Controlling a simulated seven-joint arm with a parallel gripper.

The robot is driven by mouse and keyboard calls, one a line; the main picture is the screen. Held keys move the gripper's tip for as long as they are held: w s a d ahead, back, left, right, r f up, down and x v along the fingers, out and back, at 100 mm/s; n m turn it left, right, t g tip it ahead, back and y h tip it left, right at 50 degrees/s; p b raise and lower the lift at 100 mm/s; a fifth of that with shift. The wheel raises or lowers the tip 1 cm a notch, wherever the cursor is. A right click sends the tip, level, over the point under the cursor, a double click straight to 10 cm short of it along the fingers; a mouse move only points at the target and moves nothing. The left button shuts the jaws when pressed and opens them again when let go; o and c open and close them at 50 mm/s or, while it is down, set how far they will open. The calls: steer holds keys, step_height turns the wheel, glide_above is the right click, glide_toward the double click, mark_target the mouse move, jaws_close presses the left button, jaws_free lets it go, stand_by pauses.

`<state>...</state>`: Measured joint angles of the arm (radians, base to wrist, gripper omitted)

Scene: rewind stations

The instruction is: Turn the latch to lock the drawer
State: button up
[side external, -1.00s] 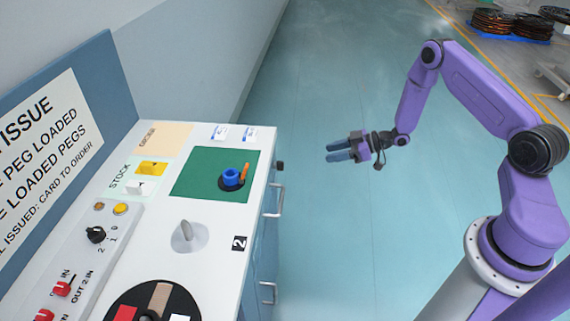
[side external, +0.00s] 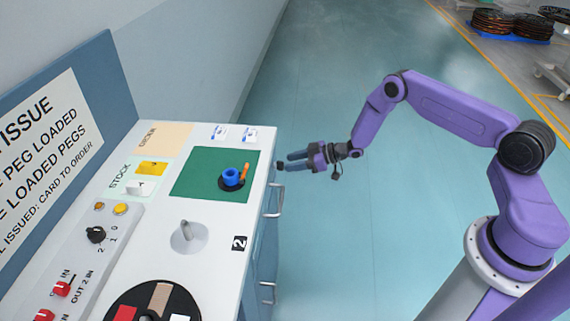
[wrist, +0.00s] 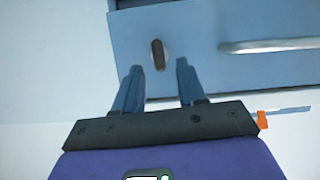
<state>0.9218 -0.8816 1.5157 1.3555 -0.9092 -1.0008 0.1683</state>
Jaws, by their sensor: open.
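My gripper (wrist: 160,66) is open and empty. In the wrist view the latch appears between and just beyond the fingertips. In the side external view the fingers (side external: 286,161) point left at the latch; contact cannot be told.
A silver drawer handle (wrist: 270,45) is right of the latch in the wrist view; it also shows in the side view (side external: 277,201). Floor behind my gripper is clear.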

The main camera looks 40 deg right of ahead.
mark_target(279, 165)
steer(key=shift+x, duration=1.7)
jaws_close()
